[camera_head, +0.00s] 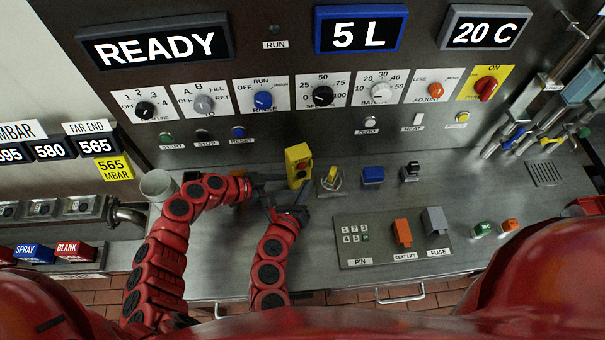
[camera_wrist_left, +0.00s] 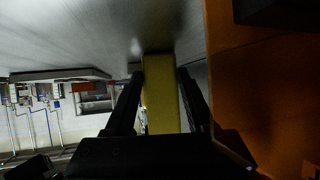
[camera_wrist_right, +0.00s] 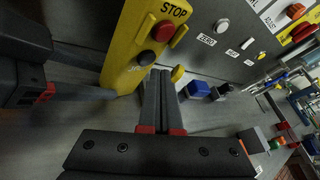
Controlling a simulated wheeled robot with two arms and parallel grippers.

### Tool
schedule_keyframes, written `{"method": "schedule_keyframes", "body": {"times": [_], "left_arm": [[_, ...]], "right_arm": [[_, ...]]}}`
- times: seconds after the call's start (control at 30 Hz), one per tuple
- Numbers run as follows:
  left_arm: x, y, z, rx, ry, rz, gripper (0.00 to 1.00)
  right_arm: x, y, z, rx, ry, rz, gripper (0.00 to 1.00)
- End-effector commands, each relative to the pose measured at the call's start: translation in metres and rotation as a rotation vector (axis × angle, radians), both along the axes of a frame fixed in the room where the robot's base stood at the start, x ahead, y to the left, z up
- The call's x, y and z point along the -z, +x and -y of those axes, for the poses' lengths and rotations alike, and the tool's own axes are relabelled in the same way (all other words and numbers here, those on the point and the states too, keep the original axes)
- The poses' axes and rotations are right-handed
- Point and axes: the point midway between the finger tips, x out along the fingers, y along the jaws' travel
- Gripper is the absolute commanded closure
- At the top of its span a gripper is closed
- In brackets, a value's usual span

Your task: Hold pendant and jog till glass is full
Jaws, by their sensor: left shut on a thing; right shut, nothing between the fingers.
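The yellow pendant (camera_head: 297,163) stands upright above the steel counter in the head view. In the right wrist view the pendant (camera_wrist_right: 140,50) shows a red button by the word STOP and a dark button below it. My left gripper (camera_head: 283,183) is shut on the pendant. In the left wrist view the pendant's yellow body (camera_wrist_left: 160,95) lies between the fingers. My right gripper (camera_head: 303,188) is shut and empty, just in front of the pendant; in the right wrist view its fingertips (camera_wrist_right: 160,75) are close to the dark button, and I cannot tell if they touch. I cannot make out a glass.
Behind stands a dark control panel (camera_head: 225,60) with knobs and displays reading READY, 5 L and 20 C. A yellow-ringed switch (camera_head: 331,180) and a blue block (camera_head: 372,176) sit right of the pendant. A plate (camera_head: 365,255) with orange and grey blocks lies nearer. A metal cup-like cylinder (camera_head: 158,185) is at left.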

Motion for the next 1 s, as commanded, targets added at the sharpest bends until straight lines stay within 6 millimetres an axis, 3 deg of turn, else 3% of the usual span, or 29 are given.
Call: {"method": "schedule_keyframes", "body": {"times": [0.6,1.0], "left_arm": [[0.000,0.000,0.000,-0.001,0.000,0.000,0.76],[0.000,0.000,0.000,-0.001,0.000,0.000,0.76]], "right_arm": [[0.000,-0.046,0.013,-0.001,0.000,-0.001,1.00],[0.000,-0.048,0.015,0.000,-0.001,-0.001,1.00]]}}
